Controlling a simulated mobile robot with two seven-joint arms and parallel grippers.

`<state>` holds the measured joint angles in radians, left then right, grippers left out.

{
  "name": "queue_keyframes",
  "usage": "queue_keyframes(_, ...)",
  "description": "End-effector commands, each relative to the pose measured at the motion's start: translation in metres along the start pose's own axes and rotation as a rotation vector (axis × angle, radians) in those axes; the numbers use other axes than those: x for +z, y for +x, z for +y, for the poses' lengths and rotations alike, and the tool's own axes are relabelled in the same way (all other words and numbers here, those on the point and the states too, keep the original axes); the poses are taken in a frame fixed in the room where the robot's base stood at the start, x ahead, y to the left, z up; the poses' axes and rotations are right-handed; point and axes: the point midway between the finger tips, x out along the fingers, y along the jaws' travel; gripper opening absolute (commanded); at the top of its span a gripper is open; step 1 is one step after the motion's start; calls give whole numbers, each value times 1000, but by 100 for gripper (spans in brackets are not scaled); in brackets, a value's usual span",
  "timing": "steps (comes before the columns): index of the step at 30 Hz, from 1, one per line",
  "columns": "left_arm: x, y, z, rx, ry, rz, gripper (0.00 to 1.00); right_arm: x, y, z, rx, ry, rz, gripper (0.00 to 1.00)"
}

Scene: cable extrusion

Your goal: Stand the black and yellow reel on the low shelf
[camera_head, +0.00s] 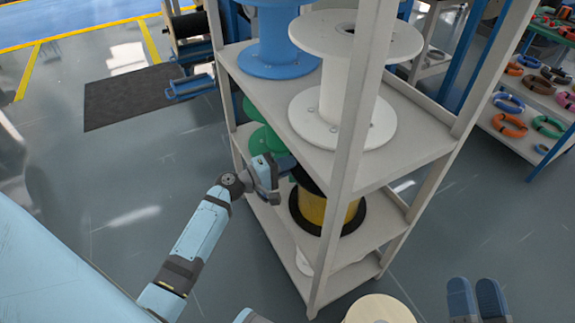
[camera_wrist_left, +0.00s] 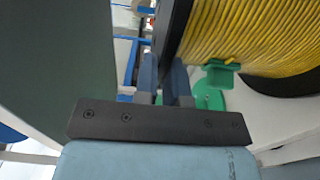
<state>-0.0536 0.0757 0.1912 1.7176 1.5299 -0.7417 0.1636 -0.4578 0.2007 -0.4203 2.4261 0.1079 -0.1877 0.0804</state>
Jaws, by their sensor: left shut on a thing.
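The black and yellow reel (camera_head: 312,207) is inside the white shelf unit, below the upper board, in the head view. It looks upright, with a wide black lower flange; a post hides part of it. Whether it touches the low shelf (camera_head: 284,238) I cannot tell. My left gripper (camera_head: 284,164) reaches in from the left and is shut on the reel's upper black rim. In the left wrist view the black flange (camera_wrist_left: 176,28) lies between the fingers (camera_wrist_left: 166,82), with yellow cable (camera_wrist_left: 250,35) on the right. My right gripper (camera_head: 477,287) is at the bottom right, away from the reel, its fingers close together.
A white reel (camera_head: 345,108) and a blue reel (camera_head: 278,50) stand on the upper board. Green reels (camera_head: 262,138) are behind my left gripper. A white round part (camera_head: 304,262) shows low beside the reel. A front post (camera_head: 345,165) stands close by. Left floor is open.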

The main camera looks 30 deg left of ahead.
Motion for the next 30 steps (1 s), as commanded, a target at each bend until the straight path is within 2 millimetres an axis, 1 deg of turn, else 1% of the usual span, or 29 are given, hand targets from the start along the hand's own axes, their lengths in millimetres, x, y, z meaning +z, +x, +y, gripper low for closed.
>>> queue_keyframes(6,1,0,-2,-4,1,-1,0,-2,0,-1,-2,0,5,40)
queue_keyframes(7,1,0,-2,-4,1,-1,17,-3,0,-1,-2,0,6,40)
queue_keyframes(10,1,0,-2,-4,1,-1,40,-4,-1,-2,-3,1,8,40)
queue_keyframes(19,1,0,-3,-6,1,-1,40,-3,-1,-2,-4,2,6,40)
queue_keyframes(23,0,-1,-2,-5,1,-1,40,3,0,-1,-6,2,-40,40)
queue_keyframes(26,1,-21,-2,-8,1,-1,40,-2,1,-2,-5,1,-27,40)
queue_keyframes(30,1,-55,-2,-8,1,0,40,-9,1,-3,-4,1,-5,40)
